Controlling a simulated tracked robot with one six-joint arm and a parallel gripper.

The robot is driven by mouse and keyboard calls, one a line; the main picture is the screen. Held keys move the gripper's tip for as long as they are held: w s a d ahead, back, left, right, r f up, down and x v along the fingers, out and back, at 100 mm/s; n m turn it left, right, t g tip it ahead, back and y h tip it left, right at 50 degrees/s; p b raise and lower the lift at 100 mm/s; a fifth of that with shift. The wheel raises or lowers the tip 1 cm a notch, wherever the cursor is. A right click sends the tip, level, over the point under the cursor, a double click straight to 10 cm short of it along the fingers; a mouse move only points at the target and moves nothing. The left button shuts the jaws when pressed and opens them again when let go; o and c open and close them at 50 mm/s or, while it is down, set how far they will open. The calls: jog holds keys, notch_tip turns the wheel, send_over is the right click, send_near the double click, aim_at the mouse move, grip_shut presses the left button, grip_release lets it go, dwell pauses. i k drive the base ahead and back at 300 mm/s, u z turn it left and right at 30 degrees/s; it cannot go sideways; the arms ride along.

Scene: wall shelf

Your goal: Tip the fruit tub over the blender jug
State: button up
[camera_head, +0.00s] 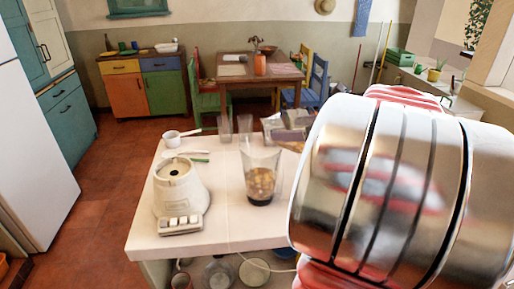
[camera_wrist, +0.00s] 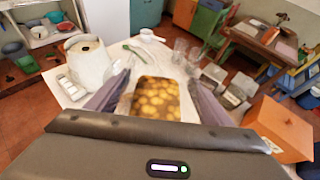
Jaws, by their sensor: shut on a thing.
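The clear blender jug (camera_head: 262,158) stands upright on the white counter, right of the cream blender base (camera_head: 180,185). Yellow-brown pieces lie in its lower part. In the wrist view the base (camera_wrist: 88,62) is at upper left; I cannot clearly make out the jug there. The fruit tub (camera_wrist: 155,98), with yellow pieces in a brownish bed, is between the two fingers of my gripper (camera_wrist: 155,103), which is shut on it. The wrist view looks into its open top. In the head view my arm hides gripper and tub, so I cannot tell their height above the jug.
A small white cup (camera_head: 172,139) and spoons (camera_head: 187,155) lie behind the base. Two clear glasses (camera_head: 225,129) and some packets (camera_head: 286,130) stand behind the jug. An orange box (camera_wrist: 280,128) is at right in the wrist view. The counter's front left is clear.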

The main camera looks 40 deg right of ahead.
aim_at(265, 178)
jog(key=z, duration=1.45)
